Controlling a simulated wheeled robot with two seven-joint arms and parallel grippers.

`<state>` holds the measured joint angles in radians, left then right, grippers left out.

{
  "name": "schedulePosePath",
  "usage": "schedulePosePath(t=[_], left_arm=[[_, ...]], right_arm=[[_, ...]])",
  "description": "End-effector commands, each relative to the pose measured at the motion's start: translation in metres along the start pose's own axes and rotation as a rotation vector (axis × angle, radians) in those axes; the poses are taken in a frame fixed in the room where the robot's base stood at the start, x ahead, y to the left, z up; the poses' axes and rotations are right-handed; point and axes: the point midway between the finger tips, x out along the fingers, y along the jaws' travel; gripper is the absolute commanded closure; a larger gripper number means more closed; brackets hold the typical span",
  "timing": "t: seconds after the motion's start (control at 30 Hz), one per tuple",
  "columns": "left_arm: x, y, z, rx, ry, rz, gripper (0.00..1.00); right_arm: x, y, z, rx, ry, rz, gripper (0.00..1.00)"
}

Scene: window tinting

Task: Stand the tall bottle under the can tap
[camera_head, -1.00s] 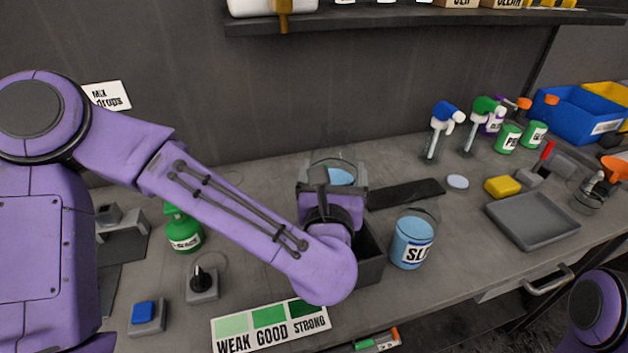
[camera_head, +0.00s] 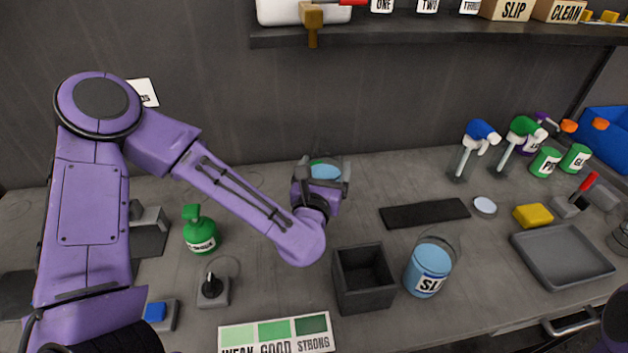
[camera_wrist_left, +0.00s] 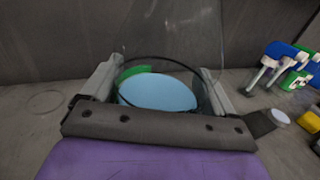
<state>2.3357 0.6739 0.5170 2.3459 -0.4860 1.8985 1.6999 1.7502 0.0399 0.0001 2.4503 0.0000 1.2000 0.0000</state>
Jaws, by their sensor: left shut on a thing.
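My left gripper (camera_head: 325,178) is shut on a clear, see-through bottle holding light blue liquid (camera_head: 325,171), with a green patch on its side. The bottle (camera_wrist_left: 158,92) stands between the fingers in the left wrist view; its clear upper part is faint and its base is hidden. A white can with a tap (camera_head: 312,20) sits on the shelf above, its spout hanging below the shelf edge. The gripper is well below that tap, near the back wall. I cannot tell whether the bottle touches the bench. My right gripper is out of view.
A green pump bottle (camera_head: 200,230) and a knob unit (camera_head: 212,288) are left. A black mat (camera_head: 425,213) lies right. The shelf (camera_head: 430,32) overhangs the back.

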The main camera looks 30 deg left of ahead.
Motion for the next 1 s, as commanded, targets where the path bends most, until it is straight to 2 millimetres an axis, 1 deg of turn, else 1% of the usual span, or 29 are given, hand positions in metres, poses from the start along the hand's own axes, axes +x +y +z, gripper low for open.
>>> schedulePosePath(t=[0.03, 0.13, 0.37, 0.43, 0.53, 0.6, 0.8, 0.93, 0.97, 1.0], left_arm=[[0.004, 0.006, -0.007, 0.003, 0.002, 0.002, 0.53], [0.011, 0.015, -0.022, 0.003, 0.002, 0.001, 0.53], [0.021, 0.030, -0.044, 0.002, 0.002, 0.000, 0.53], [0.021, 0.029, -0.056, 0.005, 0.003, -0.004, 0.53], [0.021, 0.028, -0.070, 0.003, 0.001, -0.003, 0.53], [0.021, 0.029, -0.074, -0.001, -0.001, -0.001, 0.53], [0.021, 0.029, -0.075, -0.002, -0.002, 0.000, 0.53], [0.021, 0.029, -0.079, -0.001, -0.001, 0.000, 0.53], [0.021, 0.029, -0.079, -0.001, -0.001, 0.000, 0.09], [0.021, 0.029, -0.078, -0.001, -0.001, 0.000, 0.00]], right_arm=[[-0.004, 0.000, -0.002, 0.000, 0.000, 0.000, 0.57], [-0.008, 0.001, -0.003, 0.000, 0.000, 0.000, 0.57], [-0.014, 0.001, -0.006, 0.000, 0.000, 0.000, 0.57], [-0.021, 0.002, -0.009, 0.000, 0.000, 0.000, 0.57], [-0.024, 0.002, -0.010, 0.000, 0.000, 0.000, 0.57], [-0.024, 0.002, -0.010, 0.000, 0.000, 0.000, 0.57], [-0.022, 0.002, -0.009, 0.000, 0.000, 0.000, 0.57], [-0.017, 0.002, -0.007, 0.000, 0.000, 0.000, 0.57], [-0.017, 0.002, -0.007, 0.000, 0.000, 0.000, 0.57], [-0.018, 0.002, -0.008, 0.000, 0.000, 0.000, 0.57]])
